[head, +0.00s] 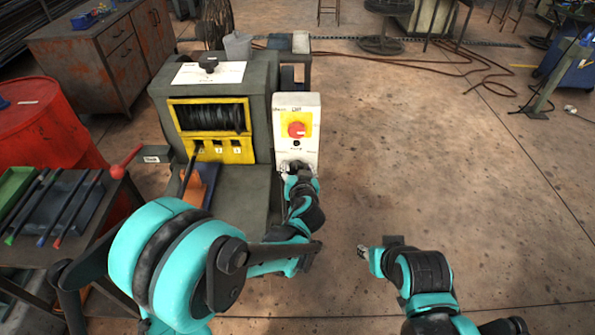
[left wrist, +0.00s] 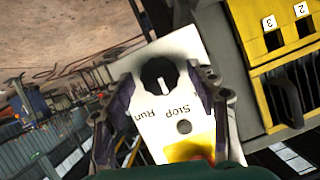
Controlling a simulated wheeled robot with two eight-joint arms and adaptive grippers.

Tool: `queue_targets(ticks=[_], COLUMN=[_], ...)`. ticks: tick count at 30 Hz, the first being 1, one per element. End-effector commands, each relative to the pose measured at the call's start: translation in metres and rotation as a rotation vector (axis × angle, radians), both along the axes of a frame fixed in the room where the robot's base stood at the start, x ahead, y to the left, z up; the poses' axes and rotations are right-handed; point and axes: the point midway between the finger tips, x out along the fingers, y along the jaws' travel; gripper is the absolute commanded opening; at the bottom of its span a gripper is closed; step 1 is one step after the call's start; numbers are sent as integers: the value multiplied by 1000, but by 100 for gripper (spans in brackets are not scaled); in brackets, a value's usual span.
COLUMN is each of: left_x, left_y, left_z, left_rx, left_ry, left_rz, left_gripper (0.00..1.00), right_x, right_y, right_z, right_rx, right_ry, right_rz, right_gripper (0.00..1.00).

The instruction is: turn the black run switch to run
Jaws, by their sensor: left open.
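The black run switch (left wrist: 157,76) is a round knob with a white pointer line, on a white panel (left wrist: 178,140) marked Stop and Run. In the left wrist view the lettering is upside down and the pointer leans toward Stop. My left gripper (left wrist: 163,82) is open, one finger on each side of the knob; I cannot tell whether they touch it. In the head view my left gripper (head: 298,172) is at the lower front of the white control box (head: 310,105) and largely hides the switch. My right gripper (head: 363,253) is low on the right, away from the box.
A red knob (head: 296,130) on a yellow plate sits above the switch. The grey drum machine (head: 262,90) stands left of the box, with a red-ball lever (head: 118,171). A tool table (head: 70,205) and red barrel (head: 45,125) are farther left.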

Motion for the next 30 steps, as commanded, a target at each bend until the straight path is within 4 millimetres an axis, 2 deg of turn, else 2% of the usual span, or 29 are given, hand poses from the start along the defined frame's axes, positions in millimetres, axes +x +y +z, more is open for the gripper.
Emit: queue_targets(ticks=[5,8,11,12,22,30], left_x=[0,0,0,0,0,0], left_y=[0,0,0,0,-1,-3], left_z=[0,0,0,0,0,0], left_rx=[0,0,0,0,31,187], left_ry=[0,0,0,0,0,-1], left_rz=[0,0,0,0,0,-2], left_gripper=[58,36,10,8,8,8], right_x=[0,0,0,0,0,0], right_y=[0,0,0,0,0,0], right_z=[0,0,0,0,0,0], right_rx=[0,0,0,0,0,0], right_ry=[0,0,0,0,0,0], right_rz=[0,0,0,0,0,0], right_gripper=[37,37,37,37,37,37])
